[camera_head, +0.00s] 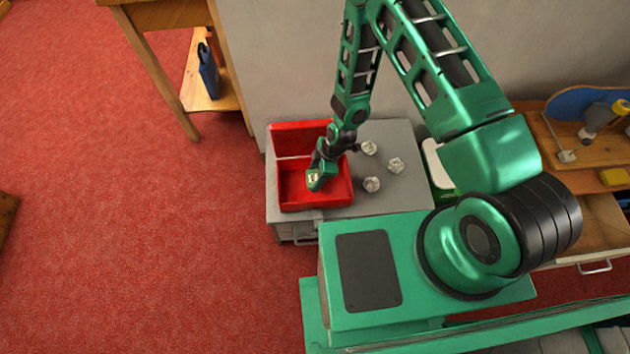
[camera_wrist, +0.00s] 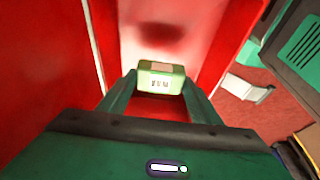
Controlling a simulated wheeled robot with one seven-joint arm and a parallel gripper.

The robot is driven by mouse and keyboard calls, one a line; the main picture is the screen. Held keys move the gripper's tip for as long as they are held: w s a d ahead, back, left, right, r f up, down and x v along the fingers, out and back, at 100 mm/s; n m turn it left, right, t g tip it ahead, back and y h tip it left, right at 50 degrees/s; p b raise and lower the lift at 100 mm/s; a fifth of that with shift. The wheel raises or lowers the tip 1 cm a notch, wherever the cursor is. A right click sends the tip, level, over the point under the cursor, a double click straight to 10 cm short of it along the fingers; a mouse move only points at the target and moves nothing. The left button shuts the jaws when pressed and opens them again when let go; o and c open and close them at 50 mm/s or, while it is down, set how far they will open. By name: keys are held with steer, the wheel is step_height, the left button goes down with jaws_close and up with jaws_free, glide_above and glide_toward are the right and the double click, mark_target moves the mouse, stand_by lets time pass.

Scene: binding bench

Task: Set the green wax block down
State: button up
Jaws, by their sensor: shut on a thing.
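The green wax block (camera_wrist: 161,78) is pale green with a light label and dark markings on it. My gripper (camera_wrist: 158,92) is shut on it, with one finger on each side. In the head view my gripper (camera_head: 316,180) is over the red bin (camera_head: 296,142), within its outline, and the block (camera_head: 313,177) shows small at its tip. In the wrist view the bin's red walls (camera_wrist: 50,75) rise on both sides. I cannot tell whether the block touches the bin's floor.
The bin stands on a grey cabinet (camera_head: 400,135). Several crumpled white balls (camera_head: 396,165) lie on the cabinet right of the bin. A wooden table (camera_head: 160,15) stands to the left. A wooden bench with a skateboard-like blue board (camera_head: 580,102) is at the right.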

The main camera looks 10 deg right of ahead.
steer(key=shift+f, duration=2.2)
steer(key=o, duration=1.1)
steer(key=v, duration=1.2)
steer(key=shift+s, duration=0.15)
